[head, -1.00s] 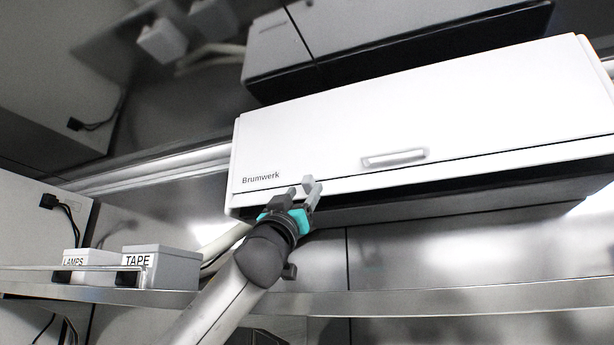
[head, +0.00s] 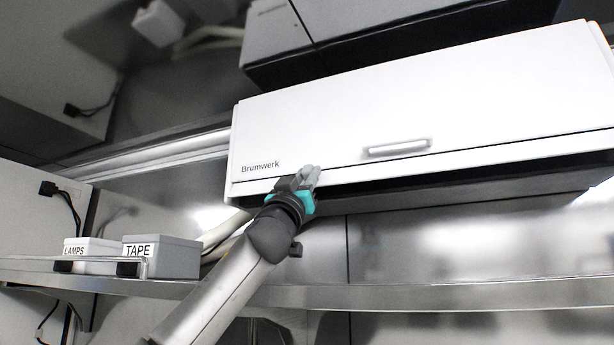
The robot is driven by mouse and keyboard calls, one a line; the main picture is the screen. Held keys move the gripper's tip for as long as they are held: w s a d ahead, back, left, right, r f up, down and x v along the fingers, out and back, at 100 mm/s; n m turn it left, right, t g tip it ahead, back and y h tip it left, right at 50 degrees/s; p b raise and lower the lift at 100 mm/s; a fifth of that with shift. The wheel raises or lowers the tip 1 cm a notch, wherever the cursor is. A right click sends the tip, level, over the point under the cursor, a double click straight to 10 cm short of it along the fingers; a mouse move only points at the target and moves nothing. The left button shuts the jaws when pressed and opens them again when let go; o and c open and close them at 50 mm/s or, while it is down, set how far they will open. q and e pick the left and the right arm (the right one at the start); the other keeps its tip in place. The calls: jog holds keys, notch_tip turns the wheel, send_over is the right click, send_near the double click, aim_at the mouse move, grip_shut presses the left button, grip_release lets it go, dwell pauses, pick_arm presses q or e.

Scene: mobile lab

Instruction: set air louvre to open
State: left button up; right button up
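A white wall unit (head: 400,100) marked "Brumwerk" fills the upper right of the head view. Its wide front panel has a light grey bar handle (head: 397,147) low in the middle. A thin seam runs along the panel's lower edge, with a narrow white strip and a dark underside below it. I cannot tell for sure which part is the louvre. My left gripper (head: 309,175) is at the unit's lower left edge, left of the handle and apart from it. Its fingers look close together, with nothing visible between them. Contact with the edge is unclear. My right gripper is out of view.
A metal shelf (head: 430,297) with a rail runs below the unit. A box labelled TAPE (head: 172,258) and a box labelled LAMPS (head: 90,250) stand on it at the left. A grey cabinet (head: 275,33) hangs above the unit.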

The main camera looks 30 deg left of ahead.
pick_arm(q)
grip_shut()
jog(key=shift+s+r+g, duration=0.1)
jog(key=shift+r+g, duration=0.05)
jog(key=shift+g, duration=0.15)
jog(key=shift+s+r+g, duration=0.1)
jog(key=shift+r+g, duration=0.25)
jog(key=shift+g, duration=0.35)
jog(key=shift+r+g, duration=0.4)
jog(key=shift+g, duration=0.55)
jog(key=shift+r+g, duration=0.4)
jog(key=shift+g, duration=0.55)
jog(key=shift+r, duration=0.1)
jog(key=o, duration=0.6)
grip_release()
jog(key=shift+c, duration=0.2)
